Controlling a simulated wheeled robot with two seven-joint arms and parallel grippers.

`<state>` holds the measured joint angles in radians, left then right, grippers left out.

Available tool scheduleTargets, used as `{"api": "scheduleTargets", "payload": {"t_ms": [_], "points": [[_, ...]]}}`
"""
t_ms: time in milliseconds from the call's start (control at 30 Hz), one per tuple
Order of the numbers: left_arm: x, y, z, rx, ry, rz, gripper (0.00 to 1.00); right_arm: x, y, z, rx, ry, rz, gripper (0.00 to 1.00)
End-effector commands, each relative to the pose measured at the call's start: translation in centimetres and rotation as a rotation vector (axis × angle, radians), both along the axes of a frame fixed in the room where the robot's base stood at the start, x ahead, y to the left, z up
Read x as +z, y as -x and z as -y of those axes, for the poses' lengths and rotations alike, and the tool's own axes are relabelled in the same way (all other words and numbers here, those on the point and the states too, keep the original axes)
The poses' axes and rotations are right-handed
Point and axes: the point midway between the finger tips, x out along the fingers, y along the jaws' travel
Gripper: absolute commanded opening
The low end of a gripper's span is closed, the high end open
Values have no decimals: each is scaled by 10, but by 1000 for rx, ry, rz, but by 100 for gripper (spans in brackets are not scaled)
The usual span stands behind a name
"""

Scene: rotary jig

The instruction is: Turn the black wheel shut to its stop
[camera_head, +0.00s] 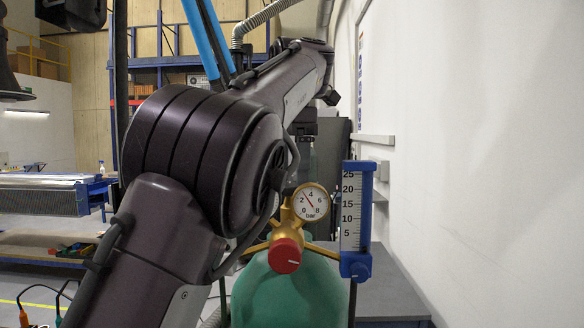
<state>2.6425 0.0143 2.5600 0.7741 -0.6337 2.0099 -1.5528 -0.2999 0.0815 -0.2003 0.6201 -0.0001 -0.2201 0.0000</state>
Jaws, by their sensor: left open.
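A green gas cylinder (285,295) stands upright at the lower middle. A brass valve body (291,228) sits on top of it, with a red knob (287,256) facing me. A round pressure gauge (311,202) marked in bar is on the valve, its needle between 2 and 4. I cannot make out the black wheel; my left arm covers the area left of and above the gauge. My left gripper (304,128) is only partly visible, above and behind the gauge and apart from it. It is open. My right gripper is not in view.
A blue-framed scale (352,212) marked 5 to 25 stands right of the gauge. A grey surface (392,285) lies behind it, beside a white wall (480,150). A workbench (45,195) stands far left. My left arm fills much of the left and centre.

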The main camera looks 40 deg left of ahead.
Motion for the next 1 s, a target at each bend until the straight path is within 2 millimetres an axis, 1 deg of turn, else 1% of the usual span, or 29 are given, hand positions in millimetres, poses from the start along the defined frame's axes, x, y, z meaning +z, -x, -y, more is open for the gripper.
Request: {"api": "scheduleTargets", "payload": {"t_ms": [33,100,300,367,467,1000], "points": [[15,0,0,0,0,1,73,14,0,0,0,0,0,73],[26,0,0,0,0,1,73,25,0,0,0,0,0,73],[53,1,0,0,0,1,73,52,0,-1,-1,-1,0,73],[58,1,0,0,0,1,73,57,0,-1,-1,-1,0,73],[61,1,-1,0,0,1,73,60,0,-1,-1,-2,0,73],[60,1,0,0,0,1,73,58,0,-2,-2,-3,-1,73]]}}
